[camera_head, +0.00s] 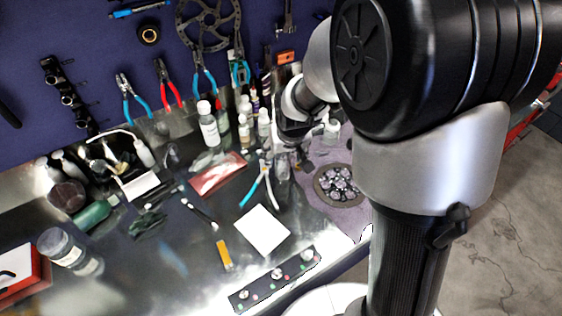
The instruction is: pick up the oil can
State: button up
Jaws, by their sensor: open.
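My gripper (285,165) is in the middle of the view, pointing down over the bench top, open. Its fingertips are small and blurred against the bench. I cannot make out for certain which thing is the oil can. A white-capped bottle (209,130) stands upright at the back of the bench, left of my gripper. Smaller white bottles (264,124) stand between it and my gripper. A small whitish container (331,130) shows just right of my gripper, partly hidden by my arm. I see nothing held between the fingers.
Blue-handled pliers (256,188) lie close in front of my gripper. A purple cloth (318,206) bears a round dish of parts (340,187). A white sheet (262,231) and a dark strip with knobs (276,280) lie nearer the front. A pegboard (90,35) with tools rises behind.

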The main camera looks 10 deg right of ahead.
aim_at(282, 159)
jog(key=b+x, duration=0.1)
jog(key=x, duration=0.3)
jog(key=shift+s+f+b, duration=0.15)
jog(key=shift+s+b, duration=0.05)
jog(key=shift+b, duration=0.15)
jog(key=shift+w+f, duration=0.25)
jog(key=shift+f, duration=0.05)
jog(key=shift+r, duration=0.1)
jog(key=shift+c, duration=0.2)
grip_shut()
